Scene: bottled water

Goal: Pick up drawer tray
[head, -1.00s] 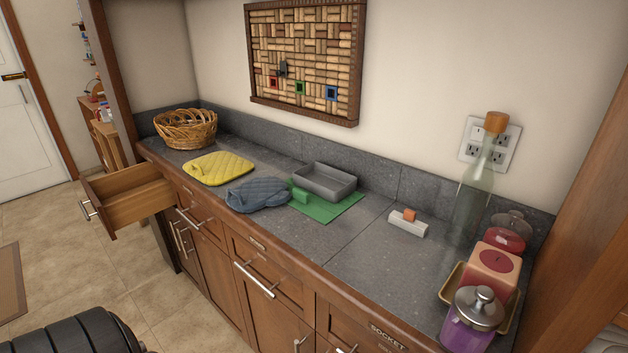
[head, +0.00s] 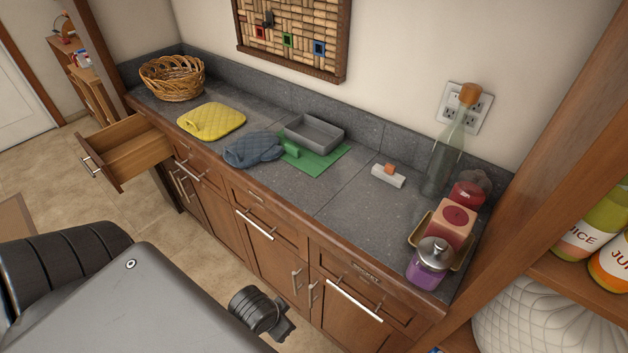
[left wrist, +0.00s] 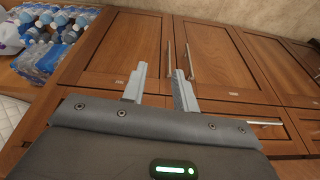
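A grey rectangular open tray (head: 314,133) sits on the countertop in the head view, near the back wall. It appears empty and partly rests on a green mat (head: 322,160). The tray is not in the left wrist view. My right gripper is not in view.
An open drawer (head: 128,150) juts out at the left. A blue mitt (head: 254,149), yellow potholder (head: 211,121) and wicker basket (head: 172,78) lie left of the tray. A white block with an orange top (head: 388,176), glass bottle (head: 447,150) and jars (head: 431,262) stand right.

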